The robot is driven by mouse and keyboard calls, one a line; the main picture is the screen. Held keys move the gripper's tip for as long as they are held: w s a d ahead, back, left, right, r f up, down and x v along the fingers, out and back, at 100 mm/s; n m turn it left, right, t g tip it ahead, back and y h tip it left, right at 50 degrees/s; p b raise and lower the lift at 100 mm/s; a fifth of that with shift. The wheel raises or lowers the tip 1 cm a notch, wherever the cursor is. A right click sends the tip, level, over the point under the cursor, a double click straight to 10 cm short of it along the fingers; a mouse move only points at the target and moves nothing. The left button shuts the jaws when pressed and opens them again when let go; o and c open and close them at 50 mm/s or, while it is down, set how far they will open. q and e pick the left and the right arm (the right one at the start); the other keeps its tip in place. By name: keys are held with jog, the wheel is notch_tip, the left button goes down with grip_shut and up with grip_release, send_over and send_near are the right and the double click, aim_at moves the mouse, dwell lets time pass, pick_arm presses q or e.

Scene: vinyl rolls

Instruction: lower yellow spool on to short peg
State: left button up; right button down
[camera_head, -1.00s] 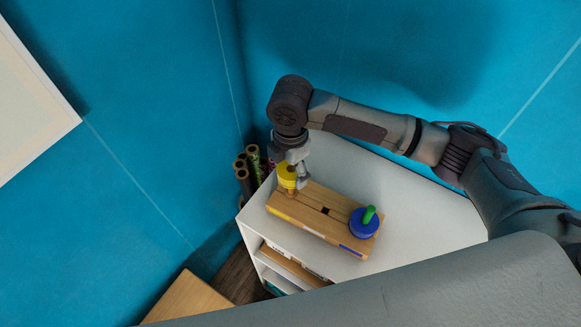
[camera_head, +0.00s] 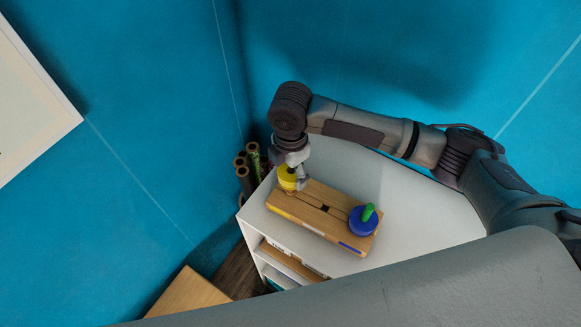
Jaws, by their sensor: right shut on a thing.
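The yellow spool (camera_head: 287,180) is at the left end of the wooden block (camera_head: 318,216). My right gripper (camera_head: 297,182) points down from above and is shut on the spool. The spool sits low, close over the block's left end, and it hides the short peg under it. I cannot tell whether the spool touches the block. A blue spool (camera_head: 362,221) sits at the block's right end, around a green peg (camera_head: 367,212). My left gripper is not in view.
The block lies on a white cabinet (camera_head: 420,215) with open shelves at its front. Several dark rolls (camera_head: 246,170) stand behind its left edge. Blue walls (camera_head: 140,130) close in behind. The cabinet top is clear right of the block.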

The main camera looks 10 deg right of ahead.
dwell(0.4)
jog(key=shift+f, duration=0.8)
jog(key=shift+f+b, duration=0.4)
jog(key=shift+f, duration=0.5)
jog(key=shift+r, duration=0.1)
jog(key=shift+r+p, duration=0.1)
jog(key=shift+p, duration=0.45)
jog(key=shift+f, duration=0.2)
jog(key=shift+f+b, duration=0.6)
jog(key=shift+f, duration=0.5)
